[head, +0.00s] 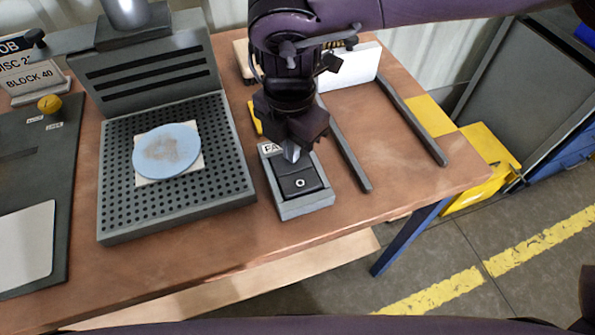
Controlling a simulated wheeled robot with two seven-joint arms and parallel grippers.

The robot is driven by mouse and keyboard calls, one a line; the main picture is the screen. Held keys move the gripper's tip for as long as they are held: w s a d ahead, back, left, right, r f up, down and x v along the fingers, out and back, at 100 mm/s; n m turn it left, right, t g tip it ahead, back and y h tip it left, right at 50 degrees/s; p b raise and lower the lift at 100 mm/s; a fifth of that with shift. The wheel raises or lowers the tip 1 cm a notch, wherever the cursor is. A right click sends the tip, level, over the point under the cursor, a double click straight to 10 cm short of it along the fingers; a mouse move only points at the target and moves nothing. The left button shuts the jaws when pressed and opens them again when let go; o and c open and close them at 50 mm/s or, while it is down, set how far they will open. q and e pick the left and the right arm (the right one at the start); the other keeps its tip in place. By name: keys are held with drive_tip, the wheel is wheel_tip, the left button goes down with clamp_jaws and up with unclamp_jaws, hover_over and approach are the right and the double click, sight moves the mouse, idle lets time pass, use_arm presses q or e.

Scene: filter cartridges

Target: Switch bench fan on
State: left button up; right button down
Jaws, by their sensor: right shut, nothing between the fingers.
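The bench fan switch (300,185) is a black rocker in a grey box on the wooden bench. An "O" mark shows on its near half. A partly covered label beginning "FA" (271,148) sits at its far left edge. My right gripper (291,153) is shut and empty, pointing down at the far half of the rocker. Its tips hide that part, and I cannot tell whether they touch it. The perforated grey bench unit (109,213) with a slotted back stands left of the switch; I take it to be the fan unit. My left gripper is not in view.
A blue disc (168,150) lies on a pale square on the perforated plate. Two dark rails (412,118) and a white panel (350,68) are right of the switch. A dark board (50,195) with a yellow knob is at left. The bench front is clear.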

drive_tip(key=shift+d+f, duration=0.1)
drive_tip(key=shift+f, duration=0.15)
drive_tip(key=shift+w+a+r+p, duration=0.1)
drive_tip(key=shift+a+r+p, duration=0.2)
drive_tip(key=shift+r+p, duration=0.5)
wheel_tip(320, 180, up, 2)
drive_tip(key=shift+d+r+p, duration=0.15)
drive_tip(key=shift+r+p, duration=0.1)
drive_tip(key=shift+p, duration=0.55)
drive_tip(key=shift+r+p, duration=1.2)
drive_tip(key=shift+r, duration=0.35)
drive_tip(key=shift+f, duration=0.1)
